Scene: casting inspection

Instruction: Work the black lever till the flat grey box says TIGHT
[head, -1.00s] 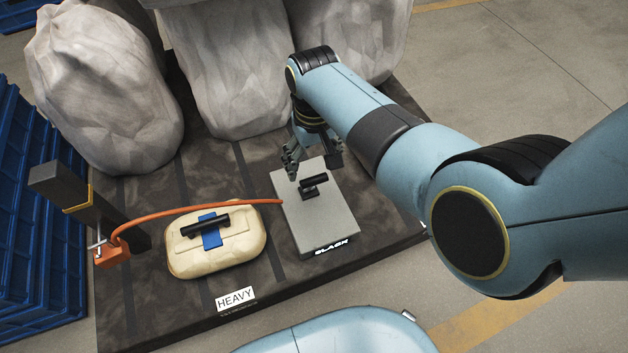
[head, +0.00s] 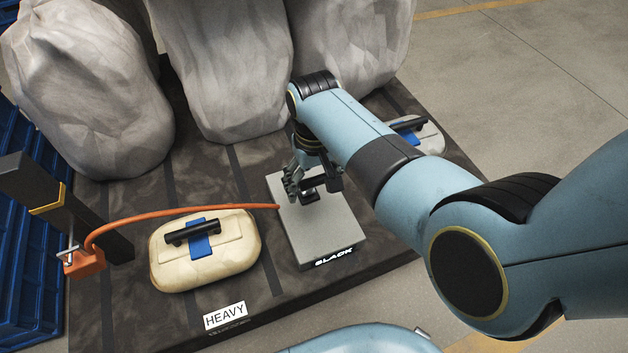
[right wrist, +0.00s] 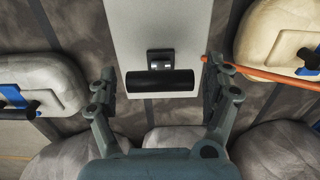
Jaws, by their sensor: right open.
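The flat grey box (head: 330,232) lies on the dark platform, and its front label (head: 334,256) reads SLACK. The black lever (head: 310,186) stands on its top, partly behind my right gripper in the head view. My right gripper (head: 311,188) is open at the lever. In the right wrist view the lever's black bar (right wrist: 160,83) lies between the spread fingers (right wrist: 163,85), with a gap on each side. An orange hose (head: 180,213) runs from the box's left side to an orange clamp (head: 84,262) on a dark post. My left gripper is not in view.
A cream case (head: 240,262) with a black handle and blue strap sits left of the box, behind a HEAVY label (head: 225,316). Another such case (head: 432,138) is partly hidden behind my right arm. Large grey rocks (head: 85,90) stand at the back. Blue crates (head: 30,270) are at left.

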